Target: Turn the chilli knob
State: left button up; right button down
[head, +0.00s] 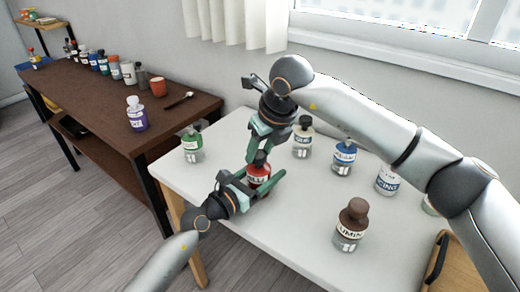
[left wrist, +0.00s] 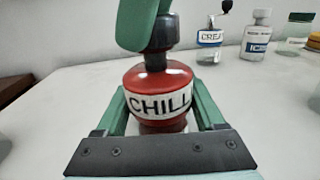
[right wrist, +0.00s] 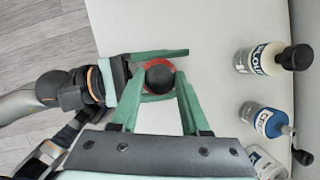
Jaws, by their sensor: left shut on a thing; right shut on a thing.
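The red chilli mill (head: 259,175) stands on the white table near its left part, its label reading CHILLI in the left wrist view (left wrist: 158,88). My left gripper (head: 262,181) is shut on its red body from the near side, one finger on each side. The mill's dark knob (left wrist: 157,34) is on top; from above it shows as a dark disc in the right wrist view (right wrist: 159,79). My right gripper (head: 257,157) reaches down from above and is shut on the knob. The fingers partly hide the mill in the head view.
Several other bottles stand on the white table (head: 290,222): a green-labelled one (head: 192,145) at left, blue-labelled ones (head: 344,157) behind, and a brown-capped cumin bottle (head: 350,226) at right. A brown sideboard (head: 85,98) with jars stands at left. Clear tabletop lies in front.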

jog(key=shift+c, duration=1.8)
grip_release()
jog(key=shift+r, duration=0.15)
jog(key=v, duration=1.1)
jog(key=shift+s+r, duration=0.15)
jog(key=shift+r, duration=0.2)
jog(key=shift+d, duration=0.15)
